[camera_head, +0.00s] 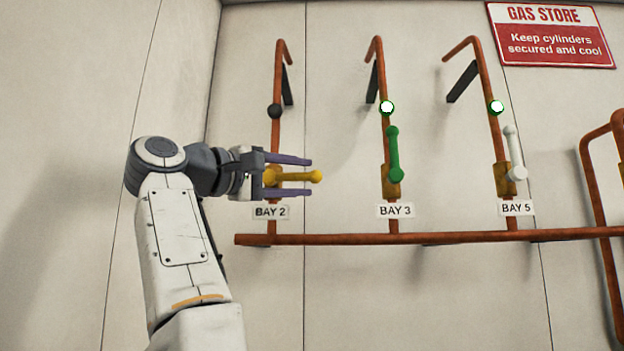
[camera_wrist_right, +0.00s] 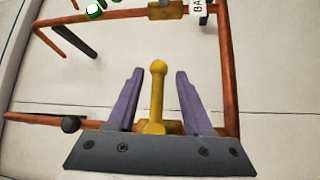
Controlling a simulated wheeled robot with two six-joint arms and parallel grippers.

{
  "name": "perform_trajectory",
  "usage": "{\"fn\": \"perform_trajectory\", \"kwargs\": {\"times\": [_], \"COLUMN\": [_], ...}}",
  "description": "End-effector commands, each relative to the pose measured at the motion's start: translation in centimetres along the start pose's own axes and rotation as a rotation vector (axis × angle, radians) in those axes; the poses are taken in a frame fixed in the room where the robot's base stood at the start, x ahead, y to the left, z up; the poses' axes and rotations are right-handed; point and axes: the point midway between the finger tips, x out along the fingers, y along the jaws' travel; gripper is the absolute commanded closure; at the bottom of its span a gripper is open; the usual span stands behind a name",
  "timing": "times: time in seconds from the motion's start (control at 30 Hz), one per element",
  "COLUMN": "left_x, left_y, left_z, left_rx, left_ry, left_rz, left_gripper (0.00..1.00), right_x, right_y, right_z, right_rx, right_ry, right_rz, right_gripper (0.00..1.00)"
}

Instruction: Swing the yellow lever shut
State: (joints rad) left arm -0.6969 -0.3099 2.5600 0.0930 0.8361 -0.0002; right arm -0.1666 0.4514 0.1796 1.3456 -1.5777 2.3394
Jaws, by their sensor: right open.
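The yellow lever (camera_head: 303,177) sticks out level to the right from its valve on the Bay 2 pipe. My right gripper (camera_head: 310,177) is open around it, one purple finger above and one below. In the right wrist view the yellow lever (camera_wrist_right: 157,95) stands between the two fingers of the right gripper (camera_wrist_right: 157,75), with a gap on each side. The gripper partly hides the valve body. My left gripper is not in view.
A dark ball (camera_head: 274,111) sits on the Bay 2 pipe above the lever. The green lever (camera_head: 395,155) at Bay 3 and the white lever (camera_head: 515,155) at Bay 5 stand nearly upright under lit lamps. A copper rail (camera_head: 440,238) runs below.

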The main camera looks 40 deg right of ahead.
Motion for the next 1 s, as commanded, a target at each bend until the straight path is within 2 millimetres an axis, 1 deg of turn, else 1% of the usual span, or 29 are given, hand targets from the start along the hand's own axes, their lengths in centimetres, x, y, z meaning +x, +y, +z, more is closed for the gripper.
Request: {"fn": "perform_trajectory", "kwargs": {"times": [0.03, 0.1, 0.2, 0.33, 0.5, 1.0], "left_x": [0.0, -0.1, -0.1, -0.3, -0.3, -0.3], "left_y": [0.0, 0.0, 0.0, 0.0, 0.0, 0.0], "left_z": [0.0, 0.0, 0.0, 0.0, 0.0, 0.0], "left_rx": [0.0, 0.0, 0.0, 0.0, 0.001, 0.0], "left_ry": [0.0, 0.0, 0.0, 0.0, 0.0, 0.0], "left_rz": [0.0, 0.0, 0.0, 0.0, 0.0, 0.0], "left_gripper": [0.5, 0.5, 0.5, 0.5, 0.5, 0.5], "right_x": [-1.3, -2.7, -4.4, -5.9, -6.6, -6.5], "right_y": [0.0, 0.0, 0.0, 0.0, 0.0, 0.0], "right_z": [-0.1, -0.2, -0.1, 0.0, 0.0, 0.0], "right_rx": [0.001, 0.0, 0.001, 0.001, 0.001, 0.0], "right_ry": [0.007, 0.007, 0.004, 0.002, -0.001, -0.001], "right_rz": [-0.001, -0.001, -0.001, -0.002, -0.001, -0.001], "right_gripper": [0.49, 0.49, 0.49, 0.49, 0.49, 0.49]}}
